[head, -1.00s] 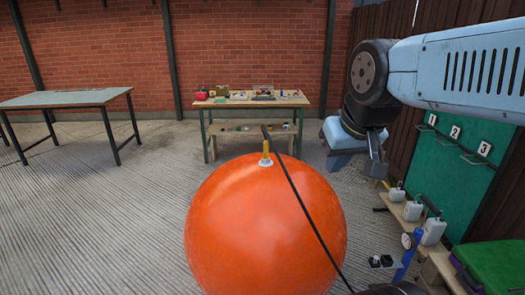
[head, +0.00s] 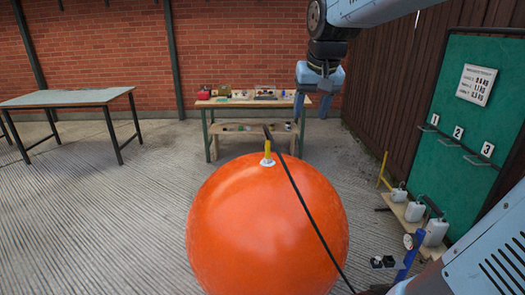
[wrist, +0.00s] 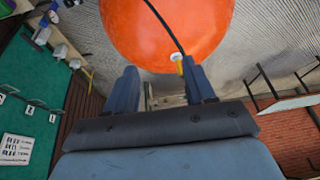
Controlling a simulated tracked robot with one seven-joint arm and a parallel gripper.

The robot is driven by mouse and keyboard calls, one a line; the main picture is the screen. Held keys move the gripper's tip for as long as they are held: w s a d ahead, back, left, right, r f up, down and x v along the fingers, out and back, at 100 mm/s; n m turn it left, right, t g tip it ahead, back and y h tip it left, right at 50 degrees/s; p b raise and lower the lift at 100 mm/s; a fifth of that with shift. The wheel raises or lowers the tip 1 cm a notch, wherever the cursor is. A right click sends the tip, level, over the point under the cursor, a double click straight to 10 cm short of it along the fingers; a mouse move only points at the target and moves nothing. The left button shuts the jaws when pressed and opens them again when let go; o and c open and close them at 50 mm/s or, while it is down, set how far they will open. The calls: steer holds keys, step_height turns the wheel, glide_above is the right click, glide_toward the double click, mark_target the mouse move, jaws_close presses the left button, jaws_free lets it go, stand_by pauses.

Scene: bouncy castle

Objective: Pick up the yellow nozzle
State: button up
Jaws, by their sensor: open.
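The yellow nozzle (head: 268,149) stands upright in a white collar on top of a large orange ball (head: 265,225). A black hose (head: 297,193) runs from its top down the ball's right side. My gripper (head: 312,108) is open and empty, pointing down, above and to the right of the nozzle. In the wrist view the nozzle (wrist: 180,67) shows just beside the tip of the right finger, beyond my open gripper (wrist: 163,85). I see no contact, and the exact gap is hard to judge.
A workbench (head: 225,103) with small items stands behind the ball. Another table (head: 65,98) is at the left. A green board (head: 475,120) and white jugs (head: 415,211) line the right side. The paved floor at left is clear.

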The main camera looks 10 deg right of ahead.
steer(key=w, duration=1.1)
steer(key=m+g, duration=0.3)
glide_above(268, 140)
steer(key=a, duration=0.1)
step_height(268, 140, down, 16)
steer(key=shift+h, duration=0.3)
steer(key=f, duration=0.7)
steer(key=shift+w+d+f, duration=0.15)
steer(key=shift+d+f, duration=0.05)
steer(key=shift+f, duration=0.05)
steer(key=shift+w+d+f, duration=0.1)
steer(key=shift+d+f, duration=0.05)
steer(key=shift+f, duration=0.75)
steer(key=shift+w+d+f, duration=0.1)
steer(key=shift+d+f, duration=0.05)
steer(key=shift+f, duration=0.7)
steer(key=shift+w+d+f, duration=0.1)
steer(key=shift+d+f, duration=0.05)
steer(key=shift+f, duration=0.75)
steer(key=shift+c, duration=0.5)
jaws_close()
